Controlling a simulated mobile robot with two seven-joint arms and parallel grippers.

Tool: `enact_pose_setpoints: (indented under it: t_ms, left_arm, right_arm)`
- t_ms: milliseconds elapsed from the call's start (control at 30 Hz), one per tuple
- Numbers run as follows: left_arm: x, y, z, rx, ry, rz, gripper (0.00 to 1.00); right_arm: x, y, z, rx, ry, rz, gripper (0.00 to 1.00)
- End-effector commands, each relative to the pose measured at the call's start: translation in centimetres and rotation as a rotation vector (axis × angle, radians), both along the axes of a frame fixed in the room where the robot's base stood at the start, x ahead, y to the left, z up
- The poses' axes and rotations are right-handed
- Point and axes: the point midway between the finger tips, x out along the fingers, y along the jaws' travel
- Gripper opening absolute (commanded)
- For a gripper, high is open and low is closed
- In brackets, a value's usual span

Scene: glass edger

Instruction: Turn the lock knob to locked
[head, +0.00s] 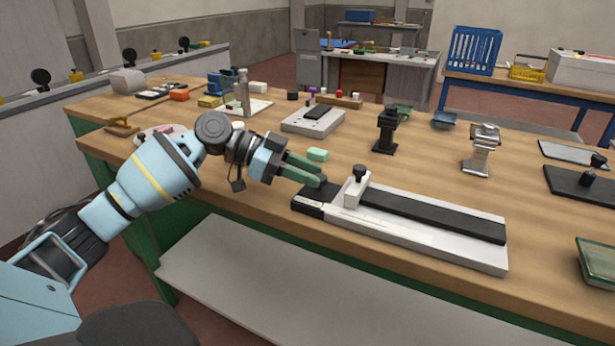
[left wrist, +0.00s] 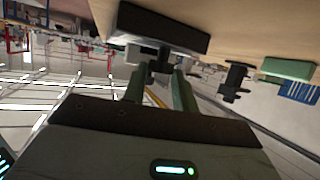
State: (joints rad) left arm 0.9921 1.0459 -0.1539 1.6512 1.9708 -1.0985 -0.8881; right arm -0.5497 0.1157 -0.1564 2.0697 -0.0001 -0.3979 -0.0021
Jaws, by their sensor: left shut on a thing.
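The glass edger (head: 430,237) is a long white base with a black strip, lying near the front edge of the bench. A white block with a black-topped knob (head: 359,171) stands on it. Its left end is a black block (head: 312,203). My left gripper (head: 318,178) is at this end, its green fingers reaching in from the left. In the left wrist view the fingers (left wrist: 158,84) are closed around a small dark knob (left wrist: 160,66), which I take as the lock knob. The fingers mostly hide it in the head view, so its turn angle cannot be told. My right gripper is out of view.
A white plate with a dark slab (head: 312,121), a black stand (head: 386,132) and a metal stand (head: 481,150) are farther back. The bench (head: 430,170) is bare between the edger and the stands.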

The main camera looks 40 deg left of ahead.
Motion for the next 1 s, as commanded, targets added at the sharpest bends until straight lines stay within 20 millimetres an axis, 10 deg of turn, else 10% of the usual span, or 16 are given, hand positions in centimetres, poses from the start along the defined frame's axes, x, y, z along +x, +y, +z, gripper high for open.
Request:
enact_pose_setpoints:
  t_ms: [800,833,1000]
  left_arm:
    - [0.25,0.2,0.05,0.002,-0.001,-0.103,0.05]
    - [0.25,0.2,0.05,0.002,-0.001,-0.103,0.29]
    - [0.24,0.18,0.03,0.001,0.0,-0.104,0.5]
  right_arm:
    - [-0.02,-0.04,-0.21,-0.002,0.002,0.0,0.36]
    - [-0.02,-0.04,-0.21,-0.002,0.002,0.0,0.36]
    - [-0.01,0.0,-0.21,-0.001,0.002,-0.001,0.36]
